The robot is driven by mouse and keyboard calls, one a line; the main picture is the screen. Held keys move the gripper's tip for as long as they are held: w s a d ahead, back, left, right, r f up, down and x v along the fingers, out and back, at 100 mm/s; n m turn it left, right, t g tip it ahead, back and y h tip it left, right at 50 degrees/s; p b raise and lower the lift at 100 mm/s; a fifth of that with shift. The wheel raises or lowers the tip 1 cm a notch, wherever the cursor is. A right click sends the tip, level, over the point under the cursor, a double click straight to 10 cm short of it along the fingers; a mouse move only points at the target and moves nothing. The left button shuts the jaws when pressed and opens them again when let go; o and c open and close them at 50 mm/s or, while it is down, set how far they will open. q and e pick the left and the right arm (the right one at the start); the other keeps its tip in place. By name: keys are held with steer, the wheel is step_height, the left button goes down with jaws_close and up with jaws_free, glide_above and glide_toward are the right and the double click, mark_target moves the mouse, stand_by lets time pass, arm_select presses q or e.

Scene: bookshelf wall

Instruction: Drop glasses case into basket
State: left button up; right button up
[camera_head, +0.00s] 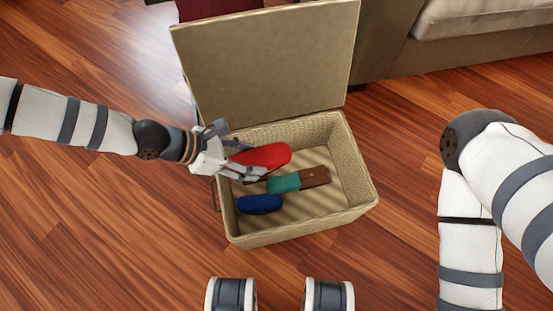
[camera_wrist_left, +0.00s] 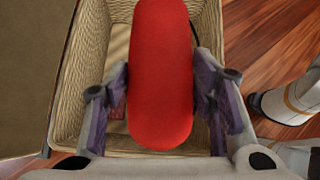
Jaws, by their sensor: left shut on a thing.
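A red glasses case (camera_head: 262,157) is held in my left gripper (camera_head: 236,156), over the open wicker basket (camera_head: 300,234). In the left wrist view the red case (camera_wrist_left: 161,75) lies lengthwise between the two fingers of the left gripper (camera_wrist_left: 161,90), which is shut on it. The basket's woven wall (camera_wrist_left: 88,55) shows below and around the case. Inside the basket lie a blue case (camera_head: 260,204), a teal item (camera_head: 284,183) and a brown item (camera_head: 314,176). My right gripper is outside the views.
The basket's lid (camera_head: 268,62) stands open at the back. A sofa (camera_head: 450,50) stands at the back right. The wooden floor (camera_head: 110,210) is clear left of the basket. My right arm is at the right edge.

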arm_select(q)
steer(key=w+d+f+b, duration=0.2)
steer(key=d+f+b, duration=0.1)
steer(key=f, duration=0.3)
steer(key=w+d+f+b, duration=0.2)
steer(key=d+f+b, duration=0.1)
steer(key=f, duration=0.3)
steer(key=shift+d+m+g+b, duration=0.15)
steer(key=shift+m+g+b, duration=0.2)
steer(key=shift+b, duration=0.25)
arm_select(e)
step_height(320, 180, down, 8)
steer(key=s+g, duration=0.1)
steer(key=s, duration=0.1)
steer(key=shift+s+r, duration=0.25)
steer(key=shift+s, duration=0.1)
arm_select(q)
steer(key=o, duration=1.3)
steer(key=shift+c, duration=0.2)
steer(key=v, duration=1.2)
steer(key=shift+f, duration=0.1)
